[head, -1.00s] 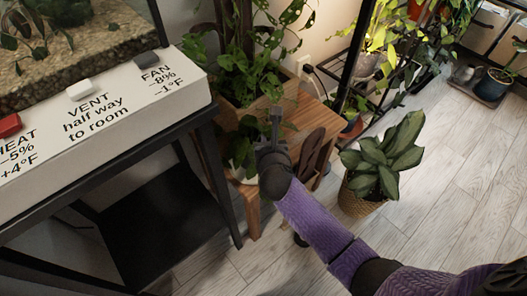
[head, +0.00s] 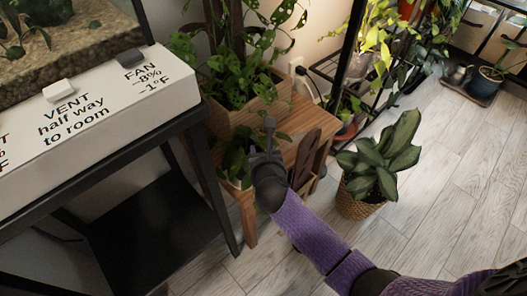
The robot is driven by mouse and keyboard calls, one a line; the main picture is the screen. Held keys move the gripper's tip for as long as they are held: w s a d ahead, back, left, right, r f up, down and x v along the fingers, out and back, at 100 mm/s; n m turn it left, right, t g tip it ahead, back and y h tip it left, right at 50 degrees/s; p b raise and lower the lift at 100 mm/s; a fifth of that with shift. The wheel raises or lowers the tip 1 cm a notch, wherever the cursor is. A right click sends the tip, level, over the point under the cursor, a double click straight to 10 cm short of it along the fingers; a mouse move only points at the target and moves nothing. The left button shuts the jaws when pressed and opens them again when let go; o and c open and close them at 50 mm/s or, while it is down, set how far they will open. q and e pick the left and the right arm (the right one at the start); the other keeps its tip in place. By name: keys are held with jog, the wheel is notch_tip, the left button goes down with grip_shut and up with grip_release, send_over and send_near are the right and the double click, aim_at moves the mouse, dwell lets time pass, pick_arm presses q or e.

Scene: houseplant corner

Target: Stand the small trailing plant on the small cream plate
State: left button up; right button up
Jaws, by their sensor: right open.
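The small trailing plant (head: 238,150) stands low on the wooden stand, partly behind my right gripper. A pale edge, its pot or a plate (head: 232,184), shows beneath its leaves; I cannot tell which. My right gripper (head: 270,128) is open and just right of the trailing plant, over the wooden stand. I cannot tell whether its fingers touch the leaves. The small cream plate cannot be made out clearly. My left gripper is not in view.
A larger plant in a wooden planter (head: 254,103) stands behind on the wooden stand (head: 300,106). A white control panel (head: 90,115) on a black table is at left. A basket plant (head: 362,196) stands on the floor at right, where floor is free.

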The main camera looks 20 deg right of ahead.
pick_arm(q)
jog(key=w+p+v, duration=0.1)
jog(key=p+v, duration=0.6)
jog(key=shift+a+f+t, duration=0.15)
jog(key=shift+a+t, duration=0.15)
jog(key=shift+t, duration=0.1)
pick_arm(e)
jog(key=v, duration=1.2)
jog(key=shift+r, duration=0.2)
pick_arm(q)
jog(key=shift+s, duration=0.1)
pick_arm(e)
jog(key=shift+s, duration=0.1)
